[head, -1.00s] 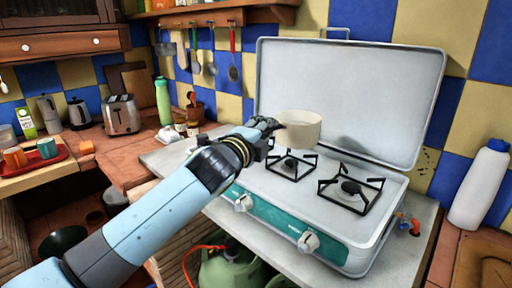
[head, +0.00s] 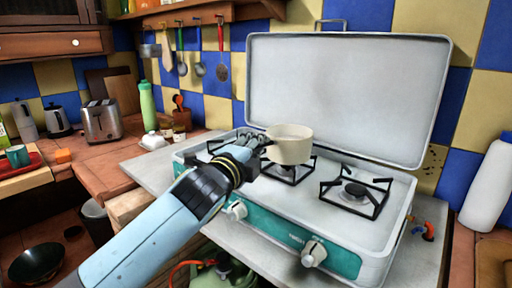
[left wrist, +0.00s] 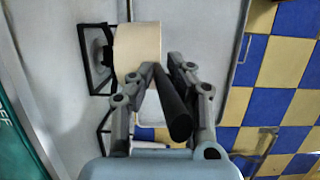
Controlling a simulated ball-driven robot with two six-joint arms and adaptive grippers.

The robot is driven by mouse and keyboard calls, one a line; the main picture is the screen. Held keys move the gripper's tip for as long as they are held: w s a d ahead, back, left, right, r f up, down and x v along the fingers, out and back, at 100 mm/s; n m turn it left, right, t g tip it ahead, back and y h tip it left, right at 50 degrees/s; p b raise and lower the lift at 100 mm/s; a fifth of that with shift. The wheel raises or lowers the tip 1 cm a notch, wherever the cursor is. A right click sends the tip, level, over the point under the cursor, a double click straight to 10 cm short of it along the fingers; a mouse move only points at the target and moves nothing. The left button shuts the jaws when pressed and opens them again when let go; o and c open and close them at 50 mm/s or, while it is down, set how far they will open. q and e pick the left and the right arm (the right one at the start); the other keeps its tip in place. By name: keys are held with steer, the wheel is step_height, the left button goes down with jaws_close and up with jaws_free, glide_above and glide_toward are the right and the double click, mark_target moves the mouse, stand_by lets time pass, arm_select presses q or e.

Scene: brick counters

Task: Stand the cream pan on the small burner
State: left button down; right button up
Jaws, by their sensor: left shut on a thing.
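The cream pan (head: 290,147) is upright over the middle burner (head: 288,170) of the camping stove in the head view and covers the back of its grate. I cannot tell whether its base touches the grate. My left gripper (head: 262,143) is to the left of the pan, shut on its dark handle (left wrist: 172,105). In the left wrist view, the pan (left wrist: 138,52) is just beyond the fingertips, with a grate (left wrist: 97,60) beside and partly under it. The middle grate looks smaller than the right burner's grate (head: 355,195). My right gripper is out of view.
The stove's raised lid (head: 345,95) stands behind the burners. Another burner (head: 222,143) lies at the stove's left, partly behind my arm. Knobs (head: 313,253) line the front. A white bottle (head: 487,185) stands far right, and a toaster (head: 101,121) at left.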

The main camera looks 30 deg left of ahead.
arm_select(q)
steer(key=c, duration=1.4)
jaws_free()
steer(key=shift+o, duration=0.4)
steer(key=shift+r, duration=0.15)
steer(key=s+d, duration=0.1)
steer(key=s, duration=1.1)
steer(key=shift+d+r+b, duration=0.15)
steer(key=shift+d+b, duration=0.2)
steer(key=shift+b, duration=0.1)
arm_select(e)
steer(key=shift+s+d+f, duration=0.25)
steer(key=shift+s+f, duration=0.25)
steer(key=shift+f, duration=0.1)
